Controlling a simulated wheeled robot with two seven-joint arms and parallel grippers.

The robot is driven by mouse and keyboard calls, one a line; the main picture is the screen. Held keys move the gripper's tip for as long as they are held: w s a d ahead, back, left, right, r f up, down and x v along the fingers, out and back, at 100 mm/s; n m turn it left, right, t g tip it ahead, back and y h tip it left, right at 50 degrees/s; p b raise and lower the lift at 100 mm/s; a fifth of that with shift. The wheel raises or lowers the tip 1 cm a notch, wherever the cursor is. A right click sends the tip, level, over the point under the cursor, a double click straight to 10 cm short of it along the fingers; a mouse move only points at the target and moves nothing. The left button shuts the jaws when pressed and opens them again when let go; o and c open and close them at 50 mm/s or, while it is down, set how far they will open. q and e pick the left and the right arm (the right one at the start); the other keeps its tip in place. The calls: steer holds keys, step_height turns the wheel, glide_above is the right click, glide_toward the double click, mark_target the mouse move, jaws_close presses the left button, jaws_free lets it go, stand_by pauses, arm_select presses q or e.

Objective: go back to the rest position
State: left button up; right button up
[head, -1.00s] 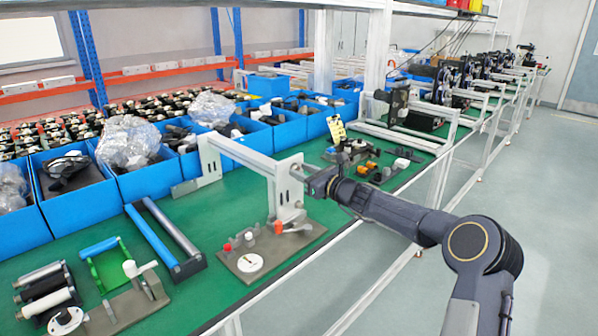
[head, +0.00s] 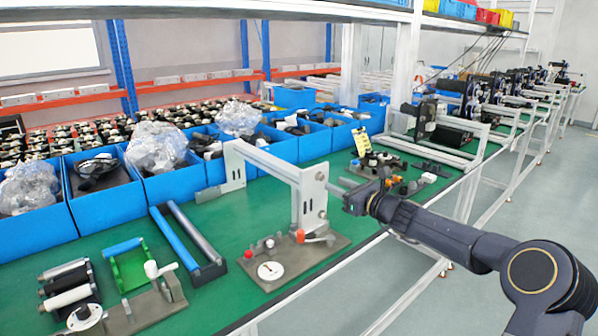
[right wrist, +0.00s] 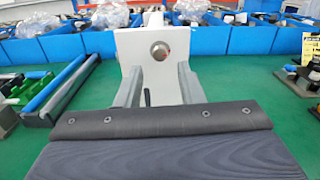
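My right gripper (head: 335,187) is beside the upright plate of a white bench fixture (head: 307,200). In the right wrist view its two grey fingers (right wrist: 158,80) stand apart, with nothing held between them. Behind them is the fixture's pale plate with a round metal hole or boss (right wrist: 160,50). I cannot tell whether the fingers touch the plate. My right arm reaches in from the lower right, over the bench's front edge. My left gripper is not in view.
The green bench (head: 250,215) holds blue bins (head: 108,203) along its back. A blue-and-grey roller frame (head: 190,245) and a clamp fixture (head: 150,300) stand left. The aisle floor (head: 430,312) at right is clear.

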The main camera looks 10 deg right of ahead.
steer(key=s+a+r+n+g+y+p, duration=0.1)
steer(key=s+a+r+n+g+p, duration=0.15)
steer(key=s+a+n, duration=0.65)
steer(key=s+a+r+n+g+p, duration=0.1)
steer(key=s+a+r+n+g, duration=0.2)
steer(key=s+n, duration=0.65)
steer(key=s+d+f+n+g+h, duration=0.1)
steer(key=s+f+n, duration=0.2)
steer(key=s, duration=0.6)
steer(key=s+d+f+n+g+h+p, duration=0.1)
steer(key=s+f, duration=0.4)
steer(key=s, duration=0.5)
steer(key=s+d+f+n+g+h+p, duration=0.1)
steer(key=s+f+n+g+h, duration=0.2)
steer(key=s+n, duration=0.3)
steer(key=s+f, duration=0.1)
steer(key=s, duration=0.3)
